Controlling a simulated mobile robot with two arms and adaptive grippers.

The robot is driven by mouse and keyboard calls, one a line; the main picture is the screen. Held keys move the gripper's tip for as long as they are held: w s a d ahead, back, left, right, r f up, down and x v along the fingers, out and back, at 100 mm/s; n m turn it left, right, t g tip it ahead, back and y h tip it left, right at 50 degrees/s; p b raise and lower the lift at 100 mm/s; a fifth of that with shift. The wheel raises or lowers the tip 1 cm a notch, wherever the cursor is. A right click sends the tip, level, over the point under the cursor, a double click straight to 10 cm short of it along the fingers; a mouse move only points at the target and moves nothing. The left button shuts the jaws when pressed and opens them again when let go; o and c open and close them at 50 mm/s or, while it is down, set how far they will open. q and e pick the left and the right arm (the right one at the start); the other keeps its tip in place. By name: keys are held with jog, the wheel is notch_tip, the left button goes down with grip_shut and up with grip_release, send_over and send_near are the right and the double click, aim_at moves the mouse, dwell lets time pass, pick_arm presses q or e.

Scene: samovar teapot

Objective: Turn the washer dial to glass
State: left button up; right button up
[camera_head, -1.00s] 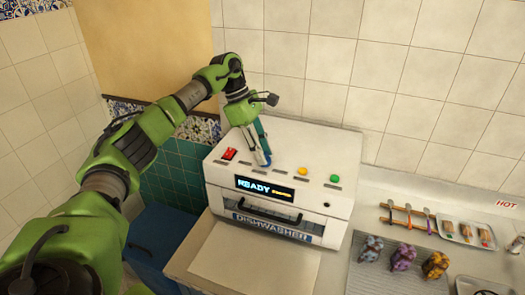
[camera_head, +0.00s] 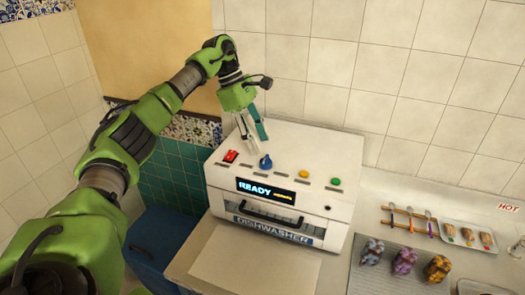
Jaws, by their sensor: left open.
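The white dishwasher (camera_head: 310,165) stands on the counter against the tiled wall. Its blue dial (camera_head: 265,162) sits on the sloped top, between a red switch (camera_head: 230,156) and a yellow button (camera_head: 303,174). A green button (camera_head: 336,181) is further right. The front display (camera_head: 265,190) reads READY, with smaller orange text too small to read. My left gripper (camera_head: 254,139) is open and empty, above and behind the dial, apart from it. The marks around the dial are too small to read. My right gripper does not show.
A pale flat panel (camera_head: 245,262) lies in front of the dishwasher. To the right are a grey mat (camera_head: 395,262) with three colourful figures and a white tray (camera_head: 468,236) with small items. A rack with coloured tools (camera_head: 408,219) stands nearby. The space above the dishwasher's right side is free.

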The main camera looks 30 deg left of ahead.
pick_arm(q)
jog(key=v, duration=0.7)
dwell(0.4)
